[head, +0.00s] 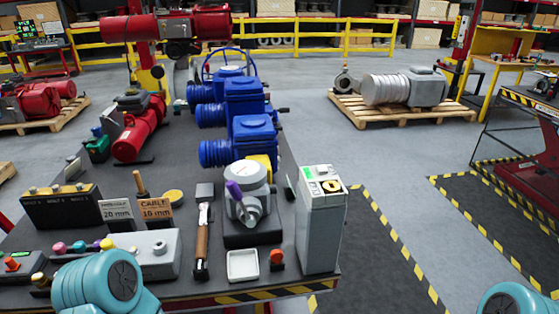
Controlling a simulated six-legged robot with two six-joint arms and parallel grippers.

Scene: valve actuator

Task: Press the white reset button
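A light grey control box (150,268) sits at the front left of the dark bench. A small pale round knob or button (159,247) stands on its top toward the right; it may be the white reset button, but it is too small to be sure. That arm part covers some of the front left of the bench. Another teal part of mine shows at the bottom right corner. Neither gripper's fingers are in view.
Right of the control box are a wooden-handled hammer (202,245), a white dish (242,265), a small red button (276,257) and a tall grey cabinet (320,225). Cable signs (157,212) stand behind the box. Blue valve actuators (240,115) stand farther back.

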